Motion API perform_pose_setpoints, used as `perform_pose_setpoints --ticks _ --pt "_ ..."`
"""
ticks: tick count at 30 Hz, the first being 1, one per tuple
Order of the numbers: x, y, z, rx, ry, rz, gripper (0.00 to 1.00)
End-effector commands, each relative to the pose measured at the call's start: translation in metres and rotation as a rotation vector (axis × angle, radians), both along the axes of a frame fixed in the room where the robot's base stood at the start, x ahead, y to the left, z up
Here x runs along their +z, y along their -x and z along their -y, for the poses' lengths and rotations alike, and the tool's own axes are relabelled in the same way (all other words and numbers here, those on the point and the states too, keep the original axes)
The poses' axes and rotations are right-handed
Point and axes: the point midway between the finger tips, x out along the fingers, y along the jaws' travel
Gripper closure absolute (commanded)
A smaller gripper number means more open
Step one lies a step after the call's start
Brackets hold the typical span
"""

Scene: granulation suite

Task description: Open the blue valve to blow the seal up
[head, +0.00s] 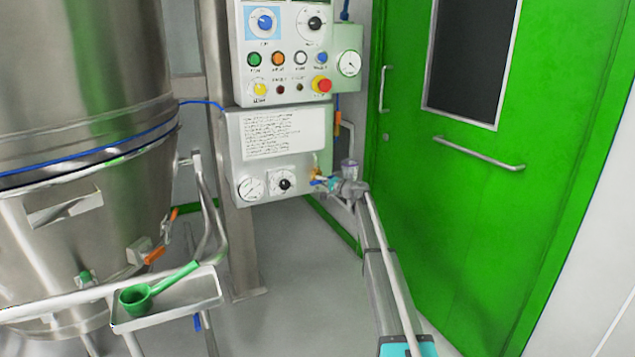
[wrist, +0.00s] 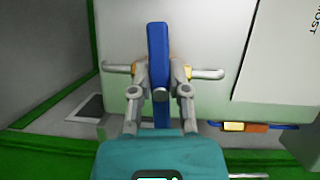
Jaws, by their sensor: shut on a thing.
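The blue valve handle (wrist: 158,45) is a long flat blue lever. In the wrist view it stands upright in the picture, across a grey pipe (wrist: 207,73) that runs left to right. My gripper (wrist: 159,78) is shut on the blue handle, one finger on each side of it. The fingers hide part of the valve body. In the head view my gripper (head: 333,184) is at the lower right of the grey control panel, and the valve there is small and mostly hidden.
The control panel (head: 285,145) carries gauges, knobs and buttons. A steel vessel (head: 80,90) stands at left, with a tray (head: 200,294) holding a green scoop (head: 140,297). A green door (head: 460,200) is at right.

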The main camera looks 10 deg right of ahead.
Motion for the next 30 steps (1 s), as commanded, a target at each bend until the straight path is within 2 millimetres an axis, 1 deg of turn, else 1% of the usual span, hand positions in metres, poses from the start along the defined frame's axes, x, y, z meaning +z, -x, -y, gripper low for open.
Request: perform_pose_setpoints --ticks 1,8,30 --pt "0.0029 -0.0030 0.0144 -0.025 0.029 0.010 1.00" --pt "0.0041 -0.0032 0.0150 -0.026 0.197 0.066 1.00" --pt "0.0042 -0.0041 0.0152 -0.024 0.857 0.288 1.00"
